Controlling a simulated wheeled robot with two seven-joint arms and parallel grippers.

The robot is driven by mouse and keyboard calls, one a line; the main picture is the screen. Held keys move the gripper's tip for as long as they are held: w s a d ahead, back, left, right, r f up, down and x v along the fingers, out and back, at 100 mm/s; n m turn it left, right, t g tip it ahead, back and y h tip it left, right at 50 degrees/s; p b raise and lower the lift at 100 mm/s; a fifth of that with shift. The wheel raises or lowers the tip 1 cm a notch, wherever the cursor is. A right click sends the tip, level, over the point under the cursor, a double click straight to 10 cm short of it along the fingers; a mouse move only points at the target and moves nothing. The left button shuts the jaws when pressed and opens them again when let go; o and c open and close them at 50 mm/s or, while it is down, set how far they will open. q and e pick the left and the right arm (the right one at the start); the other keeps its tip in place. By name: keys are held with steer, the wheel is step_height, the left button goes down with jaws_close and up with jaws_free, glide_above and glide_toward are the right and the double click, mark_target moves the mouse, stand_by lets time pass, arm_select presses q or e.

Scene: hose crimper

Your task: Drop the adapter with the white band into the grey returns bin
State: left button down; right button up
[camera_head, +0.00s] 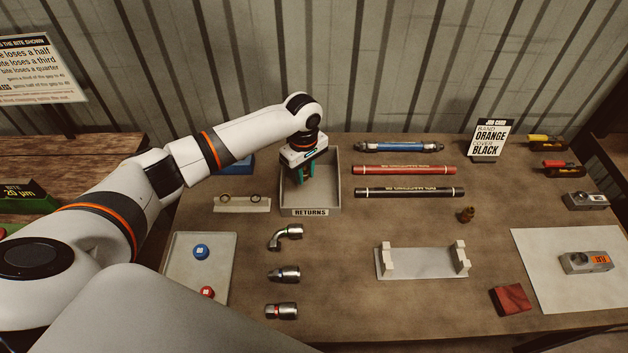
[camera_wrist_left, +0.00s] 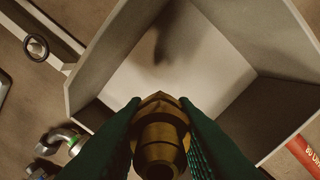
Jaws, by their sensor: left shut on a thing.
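My left gripper (camera_head: 303,178) points down inside the outline of the grey returns bin (camera_head: 332,201), which carries a "RETURNS" label. In the left wrist view the green fingers are shut on a brass adapter (camera_wrist_left: 160,138), with the open bin (camera_wrist_left: 95,100) beneath and its pale floor clear of things where I can see it. No white band shows on the visible part of the held adapter. Another small brass adapter (camera_head: 466,214) stands on the table at the right; its band cannot be made out. My right gripper is not in view.
Three metal hose fittings (camera_head: 282,274) lie in front of the bin. A ring holder (camera_head: 242,204) stands left of it. Three hoses (camera_head: 405,170) lie to its right. A pale cradle (camera_head: 422,263) and a tray (camera_head: 182,268) with two caps lie nearer.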

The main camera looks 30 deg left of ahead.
arm_select(q)
steer(key=c, duration=1.1)
jaws_free()
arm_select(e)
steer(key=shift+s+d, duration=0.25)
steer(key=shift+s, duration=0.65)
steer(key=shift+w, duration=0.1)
arm_select(q)
steer(key=shift+w+r, duration=0.1)
steer(key=shift+r, duration=0.45)
step_height(320, 180, up, 10)
steer(key=b, duration=0.2)
steer(key=shift+r+b, duration=0.2)
steer(key=shift+b, duration=0.15)
steer(key=shift+r, duration=0.3)
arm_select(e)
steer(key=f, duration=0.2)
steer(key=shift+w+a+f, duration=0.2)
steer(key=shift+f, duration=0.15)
arm_select(q)
steer(key=shift+f, duration=0.1)
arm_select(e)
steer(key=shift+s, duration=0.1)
